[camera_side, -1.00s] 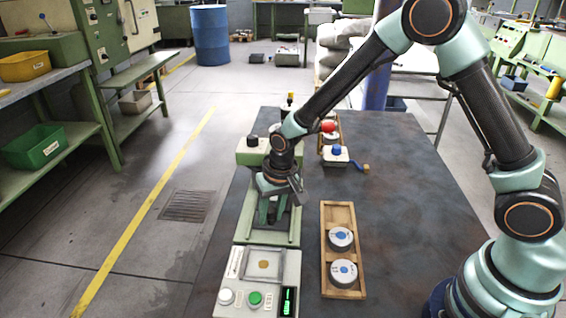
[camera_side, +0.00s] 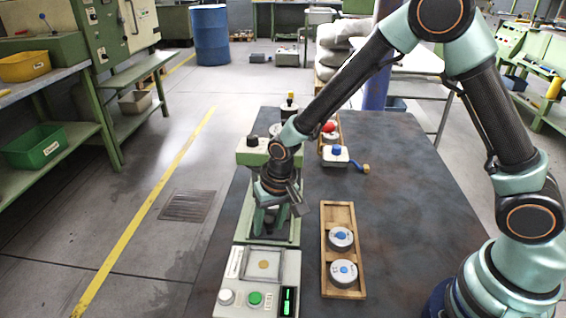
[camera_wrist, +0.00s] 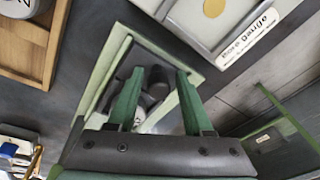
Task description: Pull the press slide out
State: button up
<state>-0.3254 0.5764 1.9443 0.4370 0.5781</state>
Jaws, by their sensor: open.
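The press (camera_side: 252,158) is a green machine with a black knob on top, at the left edge of the dark table. A green-rimmed bed (camera_side: 290,238) extends from it toward the camera; my gripper partly hides it. In the wrist view the bed's rim (camera_wrist: 190,62) frames a dark upright knob or handle (camera_wrist: 158,84) with a pale part beside it, likely the press slide. My gripper (camera_side: 268,222) points down over the bed. In the wrist view its two green fingers (camera_wrist: 156,75) are apart, with the dark knob between them; contact cannot be told.
A gauge box (camera_side: 285,262) with buttons and a green display stands in front of the bed. A wooden tray (camera_side: 341,214) with two white discs lies to the right. A blue-knobbed fixture (camera_side: 336,155) stands farther back. The table's right side is clear.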

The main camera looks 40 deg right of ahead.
jog(key=shift+s+d+f, duration=0.1)
jog(key=shift+s, duration=0.1)
jog(key=shift+w+r, duration=0.2)
jog(key=shift+r, duration=4.1)
jog(key=s+d+r+n+t, duration=0.2)
jog(key=s+d+r+t, duration=0.1)
jog(key=s+d+r, duration=0.9)
notch_tip(320, 180, up, 2)
jog(key=shift+s+d+n+t+h, duration=0.3)
jog(key=shift+s+d+n+h, duration=0.1)
jog(key=shift+d, duration=0.45)
